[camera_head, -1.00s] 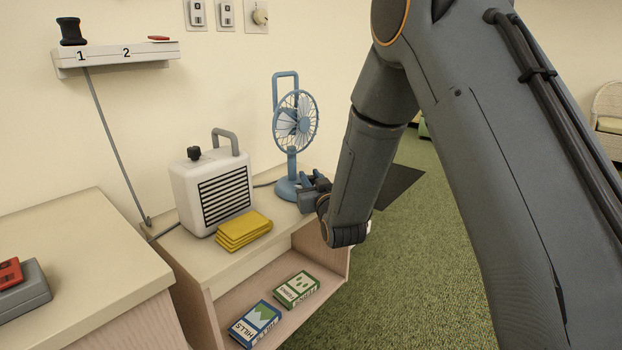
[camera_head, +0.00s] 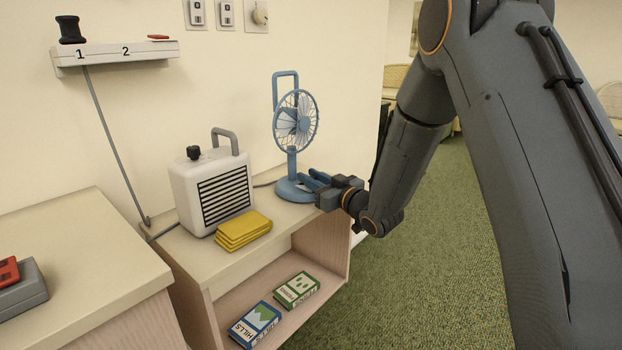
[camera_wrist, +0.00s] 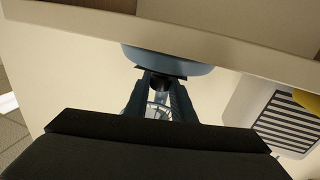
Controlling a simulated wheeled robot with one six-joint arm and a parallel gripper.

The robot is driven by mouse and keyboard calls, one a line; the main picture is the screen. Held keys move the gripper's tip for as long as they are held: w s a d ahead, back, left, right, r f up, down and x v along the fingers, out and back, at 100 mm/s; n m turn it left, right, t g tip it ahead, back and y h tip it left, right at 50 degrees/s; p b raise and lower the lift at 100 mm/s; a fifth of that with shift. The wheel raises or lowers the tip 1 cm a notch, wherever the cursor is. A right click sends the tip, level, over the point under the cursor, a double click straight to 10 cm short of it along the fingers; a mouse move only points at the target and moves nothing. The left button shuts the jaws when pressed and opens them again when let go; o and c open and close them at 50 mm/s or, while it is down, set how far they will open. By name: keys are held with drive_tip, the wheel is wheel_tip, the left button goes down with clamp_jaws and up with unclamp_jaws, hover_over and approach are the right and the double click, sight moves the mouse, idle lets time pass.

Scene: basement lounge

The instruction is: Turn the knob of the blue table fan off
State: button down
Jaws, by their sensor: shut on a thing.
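The blue table fan (camera_head: 297,125) stands upright at the right end of the low wooden cabinet, with its round base (camera_head: 288,191) near the edge. My gripper (camera_head: 317,180) reaches in from the right, low over the base. In the wrist view the fan's base (camera_wrist: 168,61) shows upside down at the top. The dark knob (camera_wrist: 161,83) sits between the fingertips of my gripper (camera_wrist: 158,80), which is shut on it. The knob's pointer and setting are hidden, and in the head view my fingers cover it.
A white heater (camera_head: 211,190) with a grey handle stands left of the fan. Yellow folded cloths (camera_head: 243,229) lie in front of it. Two boxes, one green (camera_head: 297,289) and one blue (camera_head: 256,323), lie on the shelf below. The wall is close behind; open carpet lies right.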

drive_tip(key=c, duration=1.5)
unclamp_jaws()
drive_tip(key=shift+p+v, duration=0.4)
drive_tip(key=shift+v, duration=3.5)
